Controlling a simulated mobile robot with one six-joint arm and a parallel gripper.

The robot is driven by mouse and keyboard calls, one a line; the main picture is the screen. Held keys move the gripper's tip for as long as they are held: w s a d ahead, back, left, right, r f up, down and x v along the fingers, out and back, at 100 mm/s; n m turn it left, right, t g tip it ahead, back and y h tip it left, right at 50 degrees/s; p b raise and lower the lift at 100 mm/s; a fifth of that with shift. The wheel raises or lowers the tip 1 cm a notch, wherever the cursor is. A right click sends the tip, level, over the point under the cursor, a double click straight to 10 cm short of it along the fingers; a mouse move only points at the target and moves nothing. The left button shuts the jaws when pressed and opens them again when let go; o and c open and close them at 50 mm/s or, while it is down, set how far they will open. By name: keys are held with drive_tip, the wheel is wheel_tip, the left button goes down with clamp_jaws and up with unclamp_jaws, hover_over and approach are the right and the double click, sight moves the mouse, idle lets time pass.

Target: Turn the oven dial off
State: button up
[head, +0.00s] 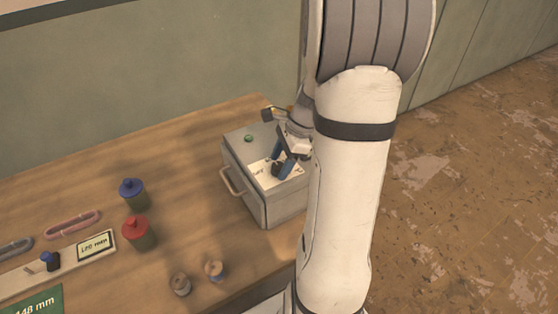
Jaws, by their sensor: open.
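The oven is a grey box (285,207) with a handle on its left-hand front, standing near the table's right edge. Its top has a green round light or button (248,138) and a white label plate (258,167) with small dark markings. My gripper (281,167), with blue fingers, points down over this plate and is open. The dark dial appears to be between or just beneath the fingers. My fingers largely hide it, so I cannot tell its setting or whether they touch it.
Blue-capped (132,194) and red-capped (139,233) bottles stand left of the oven. Two small knobbed pieces (180,285) (214,270) stand in front. A panel with a display (96,245) lies far left. The table between bottles and oven is clear. My arm blocks the right side.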

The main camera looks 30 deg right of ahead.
drive_tip(key=shift+a+f, duration=0.1)
drive_tip(key=shift+f, duration=0.1)
drive_tip(key=shift+c, duration=0.4)
drive_tip(key=c, duration=0.9)
drive_tip(key=n, duration=0.2)
drive_tip(key=n+g, duration=0.1)
drive_tip(key=n, duration=0.1)
drive_tip(key=n+g, duration=0.1)
drive_tip(key=shift+w+n+p, duration=0.25)
drive_tip(key=shift+n+p, duration=0.15)
drive_tip(key=n+g, duration=0.1)
drive_tip(key=n, duration=0.2)
drive_tip(key=n+g+h, duration=0.1)
drive_tip(key=n, duration=0.1)
drive_tip(key=shift+w+a+n, duration=0.1)
drive_tip(key=shift+n, duration=0.6)
